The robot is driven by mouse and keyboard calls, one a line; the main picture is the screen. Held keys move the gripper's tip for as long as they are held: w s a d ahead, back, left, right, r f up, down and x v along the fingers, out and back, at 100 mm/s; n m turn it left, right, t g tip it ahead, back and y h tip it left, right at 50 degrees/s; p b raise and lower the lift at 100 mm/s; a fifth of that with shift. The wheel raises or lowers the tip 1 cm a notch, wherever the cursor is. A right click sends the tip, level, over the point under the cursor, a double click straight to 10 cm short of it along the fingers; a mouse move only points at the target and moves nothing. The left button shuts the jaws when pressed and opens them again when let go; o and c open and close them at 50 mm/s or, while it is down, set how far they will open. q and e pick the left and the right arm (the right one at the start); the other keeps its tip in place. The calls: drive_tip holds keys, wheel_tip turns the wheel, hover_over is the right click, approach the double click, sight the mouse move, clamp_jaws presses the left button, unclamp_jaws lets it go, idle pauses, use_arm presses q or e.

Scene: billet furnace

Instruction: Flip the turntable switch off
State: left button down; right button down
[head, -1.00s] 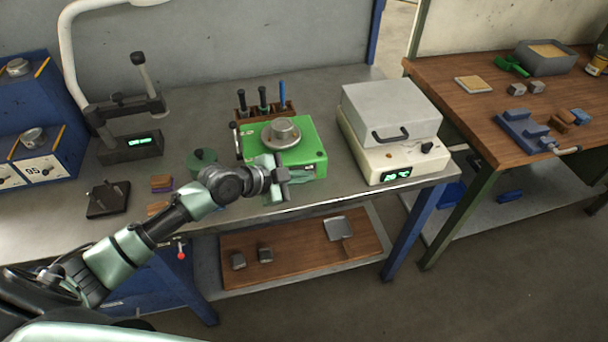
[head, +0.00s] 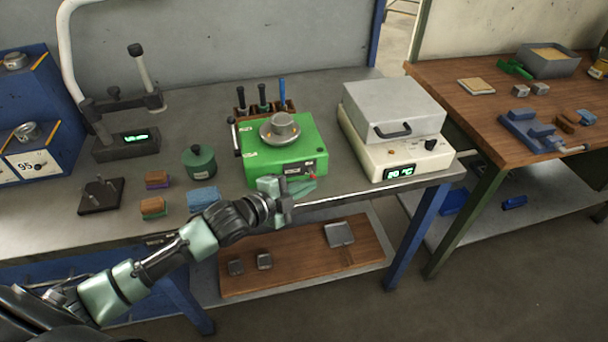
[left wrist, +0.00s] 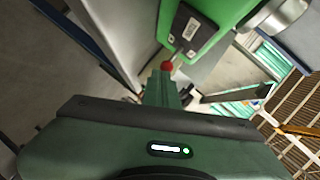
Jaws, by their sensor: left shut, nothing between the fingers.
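The green turntable box (head: 305,150) stands on the grey bench, with a round metal plate and cup (head: 281,128) on top. On its front face is a dark switch plate with a red-tipped switch (head: 312,176). In the left wrist view the red tip (left wrist: 166,66) shows right by the end of my left gripper (left wrist: 163,82); I cannot tell whether they touch. In the head view my left gripper (head: 285,195) is at the box's front, near the bench edge. Its fingers are shut and empty. My right gripper is not in view.
A white hot plate with a grey lid (head: 392,110) stands to the right. A green lidded pot (head: 199,162), sponges (head: 202,198) and a dark pegged stand (head: 101,194) lie to the left. A tool rack (head: 264,108) is behind the box.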

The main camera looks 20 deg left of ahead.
use_arm(q)
drive_tip(key=shift+f+m+t+b, duration=0.7)
drive_tip(key=shift+m+b, duration=0.1)
drive_tip(key=shift+b, duration=0.05)
drive_tip(key=shift+f, duration=0.1)
drive_tip(key=shift+f+b, duration=0.25)
drive_tip(key=shift+b, duration=0.15)
drive_tip(key=shift+r, duration=0.1)
